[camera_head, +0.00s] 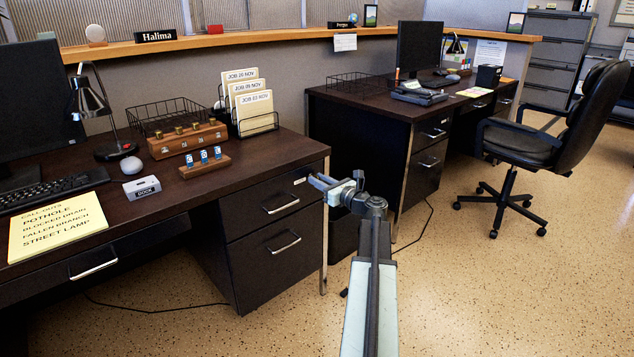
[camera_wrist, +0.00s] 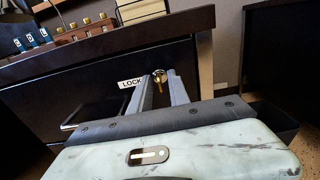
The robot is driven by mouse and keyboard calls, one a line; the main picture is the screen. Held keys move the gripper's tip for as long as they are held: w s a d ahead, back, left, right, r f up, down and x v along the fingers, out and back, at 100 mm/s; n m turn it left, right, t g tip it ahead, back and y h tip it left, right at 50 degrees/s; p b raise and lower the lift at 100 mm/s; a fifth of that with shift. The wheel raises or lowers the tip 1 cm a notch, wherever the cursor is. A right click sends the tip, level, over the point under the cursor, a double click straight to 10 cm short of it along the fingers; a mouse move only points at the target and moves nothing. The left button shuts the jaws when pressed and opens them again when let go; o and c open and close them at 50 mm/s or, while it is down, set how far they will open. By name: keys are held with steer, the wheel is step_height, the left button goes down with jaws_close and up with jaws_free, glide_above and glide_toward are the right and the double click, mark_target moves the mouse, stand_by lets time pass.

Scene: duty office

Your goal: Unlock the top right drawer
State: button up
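The top right drawer (camera_head: 262,203) of the near desk is closed, with a silver bar handle. A small LOCK label (camera_wrist: 131,83) is at the upper right of its front. A brass key (camera_wrist: 159,80) sticks out of the lock beside the label. My gripper (camera_head: 319,181) is at the right end of this drawer front, pointing at it. In the wrist view its two fingers (camera_wrist: 160,84) are apart, with the key showing between them. Whether either finger touches the key I cannot tell. In the head view the lock and key are hidden or too small to make out.
The desktop (camera_head: 255,165) overhangs just above the lock. A lower drawer (camera_head: 270,258) is below. A wooden block with brass knobs (camera_head: 187,139) and a file rack (camera_head: 257,123) stand on top. A second desk (camera_head: 375,125) stands at the right; floor is open in front.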

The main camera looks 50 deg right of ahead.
jaws_close()
stand_by(1.1)
